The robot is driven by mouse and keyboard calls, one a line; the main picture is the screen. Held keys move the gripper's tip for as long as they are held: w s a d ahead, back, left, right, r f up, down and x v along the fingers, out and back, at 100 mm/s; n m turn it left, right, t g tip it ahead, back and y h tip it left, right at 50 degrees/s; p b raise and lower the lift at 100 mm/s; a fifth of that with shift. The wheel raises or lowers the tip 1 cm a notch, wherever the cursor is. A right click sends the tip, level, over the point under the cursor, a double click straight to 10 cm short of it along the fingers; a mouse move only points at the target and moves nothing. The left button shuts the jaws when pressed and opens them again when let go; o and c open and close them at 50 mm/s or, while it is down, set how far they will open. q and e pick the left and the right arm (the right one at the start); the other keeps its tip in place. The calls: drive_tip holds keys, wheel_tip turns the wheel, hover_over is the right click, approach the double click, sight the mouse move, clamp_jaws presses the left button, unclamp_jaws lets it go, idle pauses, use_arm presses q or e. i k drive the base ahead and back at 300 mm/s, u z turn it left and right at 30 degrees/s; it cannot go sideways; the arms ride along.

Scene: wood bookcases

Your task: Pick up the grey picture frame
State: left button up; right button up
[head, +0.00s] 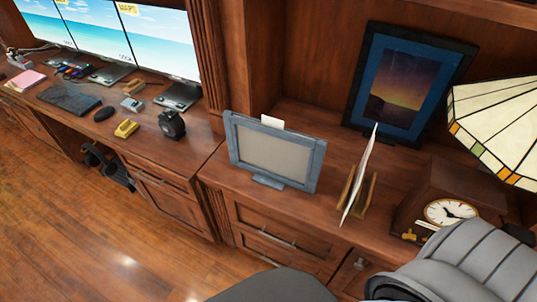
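A grey picture frame (232,147) with a plain beige-grey panel stands upright on the wood cabinet top, near its front edge at the middle of the head view. A small foot shows under its front, and a bit of white card sticks up behind its top edge. It faces the front and nothing touches it from my side. Neither of my grippers shows; only grey parts of my own body show at the bottom and lower right.
A dark-framed sunset picture (405,88) leans at the back. A wooden letter holder (364,197) with white paper, a clock (450,212) and a stained-glass lamp (500,130) stand to the right. The desk at left holds monitors, a keyboard (70,98) and a black tape dispenser (172,124).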

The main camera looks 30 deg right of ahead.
sight(277, 158)
drive_tip(key=z, duration=0.35)
drive_tip(key=k, duration=1.05)
drive_tip(key=z, duration=1.75)
drive_tip(key=i, duration=1.35)
drive_tip(key=u, duration=0.8)
